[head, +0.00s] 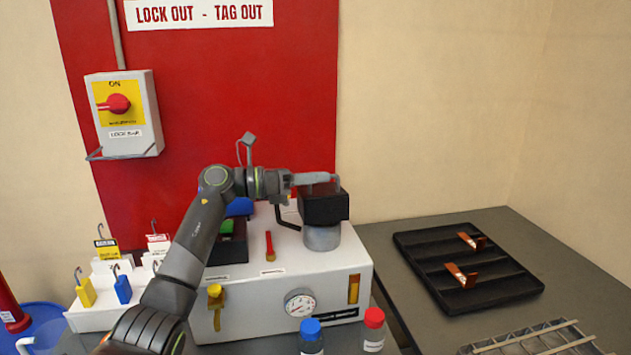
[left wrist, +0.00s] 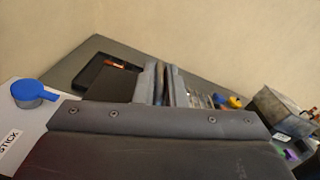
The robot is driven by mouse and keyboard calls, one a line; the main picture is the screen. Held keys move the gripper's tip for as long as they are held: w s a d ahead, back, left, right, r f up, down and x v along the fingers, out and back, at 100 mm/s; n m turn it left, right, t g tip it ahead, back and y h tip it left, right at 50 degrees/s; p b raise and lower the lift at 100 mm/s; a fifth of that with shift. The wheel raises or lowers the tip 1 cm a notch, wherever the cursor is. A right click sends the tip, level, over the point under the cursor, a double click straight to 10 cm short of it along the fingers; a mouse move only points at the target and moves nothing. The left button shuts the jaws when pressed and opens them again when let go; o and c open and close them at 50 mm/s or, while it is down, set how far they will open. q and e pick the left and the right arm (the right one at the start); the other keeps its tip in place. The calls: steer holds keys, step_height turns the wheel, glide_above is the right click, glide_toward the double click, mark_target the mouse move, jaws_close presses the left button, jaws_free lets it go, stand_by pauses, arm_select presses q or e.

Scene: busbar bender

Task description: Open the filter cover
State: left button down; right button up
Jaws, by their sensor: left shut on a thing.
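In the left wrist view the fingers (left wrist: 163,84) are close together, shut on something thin. The exact contact is hidden there, and I cannot tell how far the cover is tilted. My right gripper is not in view.
A red lever (head: 269,246) and a dark tray (head: 232,250) are on the machine left of the cover. A blue-capped bottle (head: 311,337) and a red-capped bottle (head: 374,330) stand in front. A black rack (head: 470,292) with copper pieces lies right; the table around it is partly clear.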

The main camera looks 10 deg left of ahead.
arm_select(q)
steer(key=shift+w+a+r+n+p, duration=0.2)
steer(key=shift+w+r+n+p, duration=0.1)
steer(key=shift+w+n, duration=0.3)
steer(key=shift+w+a+r+n+p, duration=0.15)
steer(key=shift+w+r+n, duration=0.15)
steer(key=shift+w+n, duration=0.25)
steer(key=shift+w+a+r+n+p, duration=0.15)
steer(key=shift+w+a+n, duration=0.1)
steer(key=shift+w+n, duration=0.5)
steer(key=shift+w+a+r+n+p, duration=0.15)
steer(key=shift+w+a+n, duration=0.1)
steer(key=shift+w+n, duration=0.45)
steer(key=shift+s+f, duration=0.1)
